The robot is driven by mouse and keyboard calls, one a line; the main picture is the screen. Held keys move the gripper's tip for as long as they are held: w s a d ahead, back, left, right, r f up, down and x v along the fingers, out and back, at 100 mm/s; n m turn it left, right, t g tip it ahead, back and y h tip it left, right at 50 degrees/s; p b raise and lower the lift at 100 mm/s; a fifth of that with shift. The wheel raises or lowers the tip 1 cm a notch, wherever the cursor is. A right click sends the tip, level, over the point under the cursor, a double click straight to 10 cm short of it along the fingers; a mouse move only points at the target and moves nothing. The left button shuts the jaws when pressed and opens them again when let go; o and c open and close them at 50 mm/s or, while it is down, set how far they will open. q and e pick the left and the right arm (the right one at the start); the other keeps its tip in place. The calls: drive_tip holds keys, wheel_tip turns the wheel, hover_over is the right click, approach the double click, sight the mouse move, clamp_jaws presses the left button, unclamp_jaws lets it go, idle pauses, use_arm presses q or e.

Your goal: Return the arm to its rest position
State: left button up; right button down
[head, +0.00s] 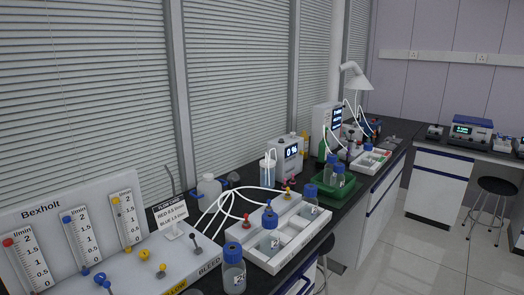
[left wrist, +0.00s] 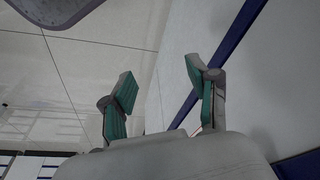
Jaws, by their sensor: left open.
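My left gripper (left wrist: 160,85) shows in the left wrist view with its two green-padded fingers spread wide apart. Nothing is between the fingers. Behind it are the pale tiled floor (left wrist: 110,60) and a white cabinet front with a dark blue edge strip (left wrist: 238,38). No part of either arm or gripper shows in the head view. My right gripper is in neither view.
In the head view, a dark bench (head: 330,222) carries a Bexholt flow panel (head: 50,232), a white rack (head: 262,258) with blue-capped bottles, a green tray (head: 345,188) and instruments. Clear floor (head: 400,262) lies right of it. A stool (head: 497,186) stands by the far bench.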

use_arm(q)
drive_tip(key=s+f+g, duration=0.1)
drive_tip(key=s+f, duration=0.2)
drive_tip(key=f, duration=0.4)
drive_tip(key=s+f, duration=0.3)
drive_tip(key=f, duration=0.4)
drive_tip(key=s+a+f, duration=0.3)
drive_tip(key=s+f, duration=0.7)
drive_tip(key=s, duration=0.3)
drive_tip(key=shift+a+g, duration=0.15)
drive_tip(key=shift+g, duration=0.25)
